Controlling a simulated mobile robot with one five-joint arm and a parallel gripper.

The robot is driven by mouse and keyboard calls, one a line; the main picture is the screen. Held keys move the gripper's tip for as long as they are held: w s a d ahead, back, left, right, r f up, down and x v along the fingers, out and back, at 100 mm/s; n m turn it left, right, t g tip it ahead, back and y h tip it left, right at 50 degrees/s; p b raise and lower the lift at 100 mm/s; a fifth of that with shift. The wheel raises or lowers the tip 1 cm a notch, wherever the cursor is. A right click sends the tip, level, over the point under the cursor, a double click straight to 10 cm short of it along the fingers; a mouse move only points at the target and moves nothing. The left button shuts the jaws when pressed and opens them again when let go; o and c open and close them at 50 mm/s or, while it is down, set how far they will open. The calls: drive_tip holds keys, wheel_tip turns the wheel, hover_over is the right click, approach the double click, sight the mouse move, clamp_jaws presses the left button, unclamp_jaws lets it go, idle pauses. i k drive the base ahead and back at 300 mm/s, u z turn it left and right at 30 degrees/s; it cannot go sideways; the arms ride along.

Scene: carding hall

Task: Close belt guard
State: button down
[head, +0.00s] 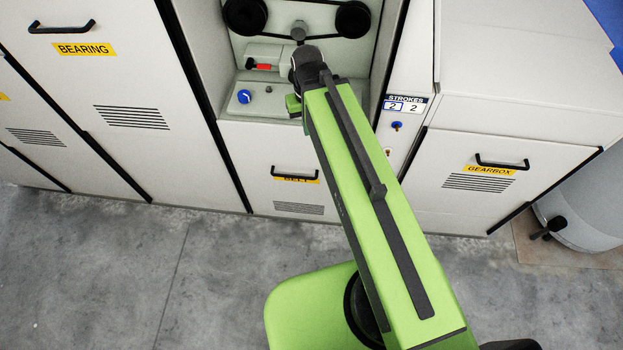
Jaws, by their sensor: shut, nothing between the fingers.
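The belt bay is open in the head view: two black pulleys (244,16) with a dark belt show in its recess. The pale panel marked BELT (257,150), with a black handle (294,171) and vent slots, stands below the recess. I cannot tell whether this panel is the guard in a lowered position. My gripper (293,104) is at the recess's lower right, above the BELT panel and apart from its handle. It is shut and empty; its fingertips are mostly hidden by my green arm.
A grey box with a red part (264,66) and a blue knob (244,97) sit in the recess. The BEARING door (90,75) is at left, the GEARBOX door (455,205) at right. A grey drum (590,215) stands far right. The concrete floor (110,290) at left is clear.

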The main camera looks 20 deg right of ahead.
sight(278, 167)
drive_tip(key=u, duration=0.1)
drive_tip(key=i, duration=0.6)
drive_tip(key=z, duration=0.3)
drive_tip(key=k, duration=0.7)
drive_tip(key=u, duration=2.5)
drive_tip(key=i, duration=0.9)
drive_tip(key=z, duration=1.7)
